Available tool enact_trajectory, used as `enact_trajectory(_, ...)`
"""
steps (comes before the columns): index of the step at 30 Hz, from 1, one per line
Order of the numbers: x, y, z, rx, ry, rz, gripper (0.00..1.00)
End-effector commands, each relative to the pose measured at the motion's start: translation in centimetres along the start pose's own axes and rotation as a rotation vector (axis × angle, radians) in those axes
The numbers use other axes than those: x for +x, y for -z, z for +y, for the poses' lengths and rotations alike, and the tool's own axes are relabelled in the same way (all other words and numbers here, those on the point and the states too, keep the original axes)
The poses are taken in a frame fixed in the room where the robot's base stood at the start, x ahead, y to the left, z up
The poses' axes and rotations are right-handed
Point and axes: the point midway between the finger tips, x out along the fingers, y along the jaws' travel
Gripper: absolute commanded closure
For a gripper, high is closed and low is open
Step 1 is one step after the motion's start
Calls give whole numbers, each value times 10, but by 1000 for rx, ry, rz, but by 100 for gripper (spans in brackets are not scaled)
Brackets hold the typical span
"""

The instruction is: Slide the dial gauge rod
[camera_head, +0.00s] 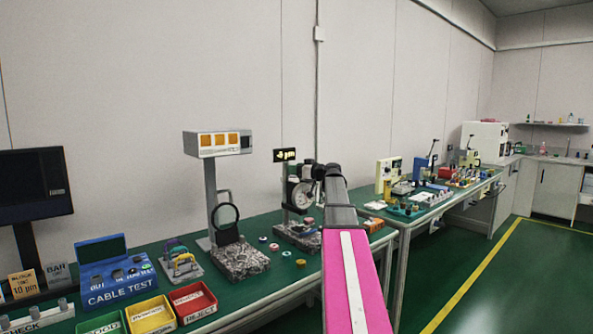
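The dial gauge (302,196) has a round white face and is mounted on a stand on the green bench. A speckled stone base (297,237) lies below it. My arm reaches forward from the bottom of the picture, and my gripper (318,173) is at its far end, by the upper right of the gauge. The gripper is small and partly hidden by my wrist, so its fingers and any contact with the gauge cannot be made out. The gauge's rod cannot be told apart clearly at this size.
A stand with a black ring (226,222) on a speckled base is left of the gauge. Small round parts (274,247) lie between them. Yellow (151,315) and red (193,303) bins and a blue cable tester (117,274) are at front left. More fixtures fill the bench at right.

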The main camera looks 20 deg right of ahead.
Motion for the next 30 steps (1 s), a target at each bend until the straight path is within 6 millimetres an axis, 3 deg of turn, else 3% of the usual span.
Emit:
enact_trajectory(8, -7, 0, 0, 0, 0, 0, 48)
enact_trajectory(21, -83, -1, -1, 0, -2, 0, 48)
enact_trajectory(30, -108, 0, 0, 0, -1, 0, 48)
